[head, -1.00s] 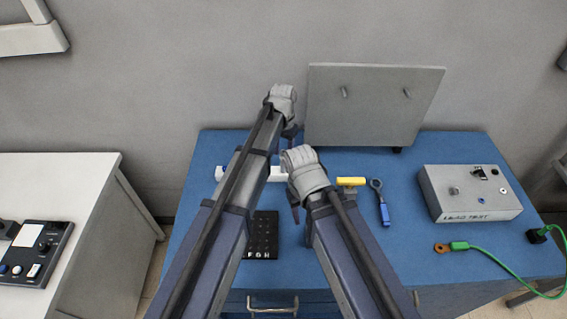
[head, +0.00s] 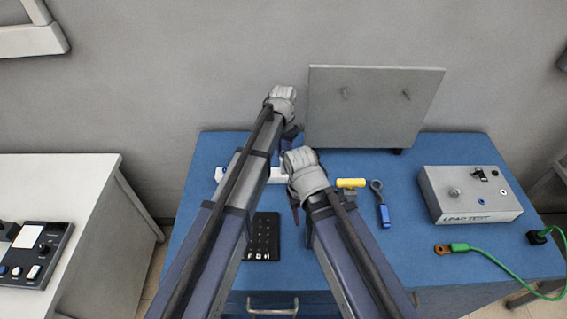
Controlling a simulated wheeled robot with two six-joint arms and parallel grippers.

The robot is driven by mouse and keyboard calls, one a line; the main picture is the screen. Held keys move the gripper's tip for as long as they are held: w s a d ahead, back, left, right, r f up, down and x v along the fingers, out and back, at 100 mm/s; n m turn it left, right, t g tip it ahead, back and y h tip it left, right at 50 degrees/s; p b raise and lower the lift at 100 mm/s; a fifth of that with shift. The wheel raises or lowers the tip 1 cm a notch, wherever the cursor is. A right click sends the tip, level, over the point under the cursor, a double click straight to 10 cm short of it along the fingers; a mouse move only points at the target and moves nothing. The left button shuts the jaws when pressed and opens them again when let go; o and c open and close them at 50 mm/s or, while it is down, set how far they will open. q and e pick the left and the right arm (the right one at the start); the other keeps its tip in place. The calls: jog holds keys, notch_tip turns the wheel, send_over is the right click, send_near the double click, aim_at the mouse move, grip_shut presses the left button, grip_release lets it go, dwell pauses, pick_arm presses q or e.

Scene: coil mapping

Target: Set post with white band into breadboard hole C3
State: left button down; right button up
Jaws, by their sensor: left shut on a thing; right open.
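A black board with rows of holes (head: 262,240), which looks like the breadboard, lies on the blue bench; light letters show on its front edge and my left arm hides its left part. My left gripper (head: 289,131) is high at the back, beyond the board and left of the grey panel. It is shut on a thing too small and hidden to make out. My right gripper (head: 295,212) is open, low in front of the white block and just right of the board's far end. I cannot make out a post with a white band, nor hole C3.
A white block (head: 277,174) lies behind the board, partly hidden by my arms. A grey upright panel (head: 375,115) with two pegs stands at the back. A yellow-topped piece (head: 351,183), a blue-handled tool (head: 384,214) and a grey test box (head: 470,195) with a green lead (head: 500,260) are right.

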pick_arm(q)
jog(key=shift+r+p, duration=1.25)
pick_arm(e)
jog(key=shift+r, duration=1.2)
pick_arm(q)
notch_tip(320, 180, up, 4)
jog(key=p, duration=0.3)
jog(key=shift+f+p, duration=0.2)
jog(key=shift+p, duration=0.1)
jog(key=shift+f, duration=0.1)
pick_arm(e)
notch_tip(320, 180, up, 4)
jog(key=shift+f, duration=0.25)
